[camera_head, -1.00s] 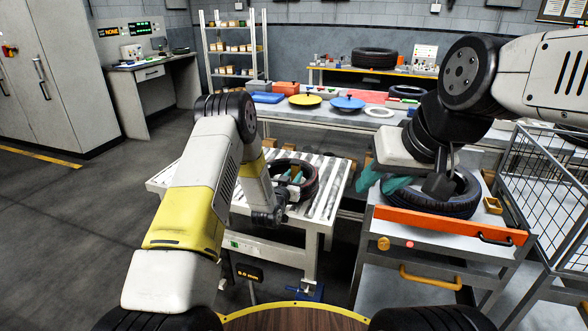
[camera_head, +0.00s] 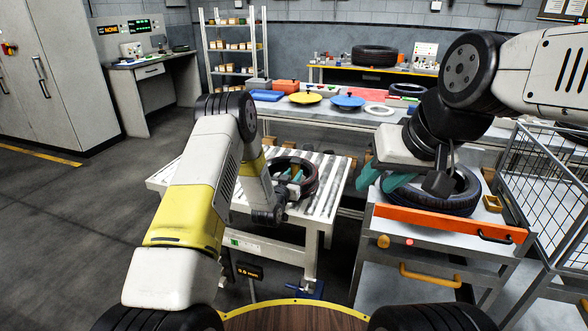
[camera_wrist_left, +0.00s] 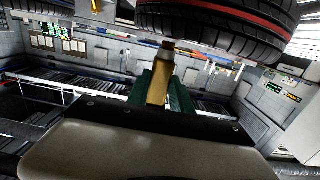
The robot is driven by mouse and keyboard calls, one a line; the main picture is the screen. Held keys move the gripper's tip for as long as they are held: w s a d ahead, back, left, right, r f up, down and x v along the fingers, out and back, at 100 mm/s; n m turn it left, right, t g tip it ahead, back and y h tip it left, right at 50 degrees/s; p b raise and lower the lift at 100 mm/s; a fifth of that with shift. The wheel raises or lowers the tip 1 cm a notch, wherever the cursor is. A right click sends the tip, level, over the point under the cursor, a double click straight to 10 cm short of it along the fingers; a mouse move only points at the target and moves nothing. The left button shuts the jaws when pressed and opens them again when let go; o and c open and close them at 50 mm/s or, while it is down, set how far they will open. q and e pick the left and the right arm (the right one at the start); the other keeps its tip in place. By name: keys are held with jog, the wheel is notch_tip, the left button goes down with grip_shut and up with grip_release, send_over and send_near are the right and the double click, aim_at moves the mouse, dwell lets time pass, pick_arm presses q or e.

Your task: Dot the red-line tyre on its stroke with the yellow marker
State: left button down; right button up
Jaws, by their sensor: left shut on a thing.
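A black tyre (camera_head: 310,186) lies flat on the roller conveyor. In the left wrist view the tyre (camera_wrist_left: 215,32) fills the top edge, with a red line (camera_wrist_left: 235,12) along its tread. My left gripper (camera_head: 290,179) is at the conveyor tyre, partly hidden by its own arm. It is shut on the yellow marker (camera_wrist_left: 158,82), whose dark tip points towards the tyre, seemingly just short of the tread; I cannot tell whether they touch. My right gripper (camera_head: 385,180) has its teal fingers apart, beside a second tyre (camera_head: 460,197) on the trolley.
The roller conveyor (camera_head: 325,205) has bare rollers around the tyre. The trolley (camera_head: 375,222) with an orange front bar stands to its right, beside a wire cage (camera_head: 545,185). A bench (camera_head: 300,118) with coloured lids and boxes runs behind.

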pick_arm(q)
jog(key=shift+f, duration=0.35)
dwell(0.6)
jog(key=shift+r, duration=0.1)
notch_tip(320, 180, up, 7)
dwell(0.7)
jog(key=s+a+f+n+y, duration=0.2)
jog(key=s+a+y, duration=0.3)
jog(key=s+a, duration=1)
jog(key=shift+s+f+n+t, duration=0.4)
jog(key=shift+s+n, duration=0.4)
jog(key=shift+s, duration=0.2)
